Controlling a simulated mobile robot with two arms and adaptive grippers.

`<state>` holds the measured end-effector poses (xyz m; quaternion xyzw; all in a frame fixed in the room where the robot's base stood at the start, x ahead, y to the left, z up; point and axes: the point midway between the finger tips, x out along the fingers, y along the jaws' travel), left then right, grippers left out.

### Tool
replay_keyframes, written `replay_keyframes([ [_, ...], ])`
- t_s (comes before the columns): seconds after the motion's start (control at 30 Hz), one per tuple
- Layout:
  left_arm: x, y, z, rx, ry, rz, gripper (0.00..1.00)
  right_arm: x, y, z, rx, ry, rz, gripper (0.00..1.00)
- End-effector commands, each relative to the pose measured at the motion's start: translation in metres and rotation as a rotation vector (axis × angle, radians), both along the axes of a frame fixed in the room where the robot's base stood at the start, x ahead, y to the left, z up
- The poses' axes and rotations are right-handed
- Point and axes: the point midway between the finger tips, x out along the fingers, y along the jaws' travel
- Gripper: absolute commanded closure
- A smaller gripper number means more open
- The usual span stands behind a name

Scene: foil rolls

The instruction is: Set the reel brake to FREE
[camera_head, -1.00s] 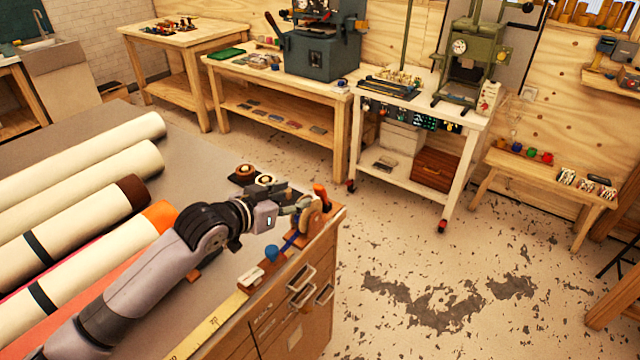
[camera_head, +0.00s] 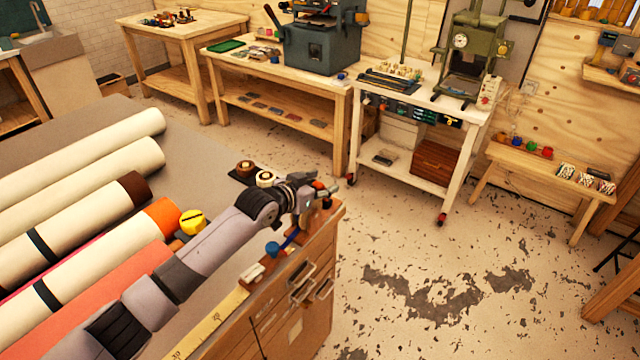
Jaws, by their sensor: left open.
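The reel (camera_head: 327,201) sits at the far right corner of the worktable (camera_head: 90,110), mostly hidden behind my left gripper. A blue ribbon (camera_head: 290,239) runs down in front of it. My left gripper (camera_head: 322,190) is over the reel at this corner, with its fingers small and overlapping the reel's orange-red part. The jaws are open; I cannot tell whether they touch anything. The brake's setting and any FREE marking cannot be read here. My right gripper is not in view.
Cream rolls (camera_head: 90,138) lie on the left of the worktable, with a yellow piece (camera_head: 192,221) beside an orange-ended roll. A blue knob (camera_head: 272,249) and a yellow ruler strip (camera_head: 210,325) lie along the front edge.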

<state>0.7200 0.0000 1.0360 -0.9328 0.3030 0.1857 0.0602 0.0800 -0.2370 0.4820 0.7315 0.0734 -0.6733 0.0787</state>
Motion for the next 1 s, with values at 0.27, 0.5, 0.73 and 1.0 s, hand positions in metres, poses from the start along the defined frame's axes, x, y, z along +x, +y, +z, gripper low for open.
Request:
replay_keyframes([
  [0.27,0.0001,-0.0002,0.0001,0.0,0.0,0.0,0.57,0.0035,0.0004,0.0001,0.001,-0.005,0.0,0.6],
  [0.5,0.0001,0.0001,0.0001,0.0,0.0,0.0,0.73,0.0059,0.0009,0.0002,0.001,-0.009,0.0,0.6],
  [0.73,0.0,0.0001,0.0,0.0,0.0,0.0,0.88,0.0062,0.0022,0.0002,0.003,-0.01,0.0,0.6],
  [1.0,0.0,0.0,-0.0001,0.0,0.0,0.0,1.0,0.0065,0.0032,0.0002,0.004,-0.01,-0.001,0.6],
])
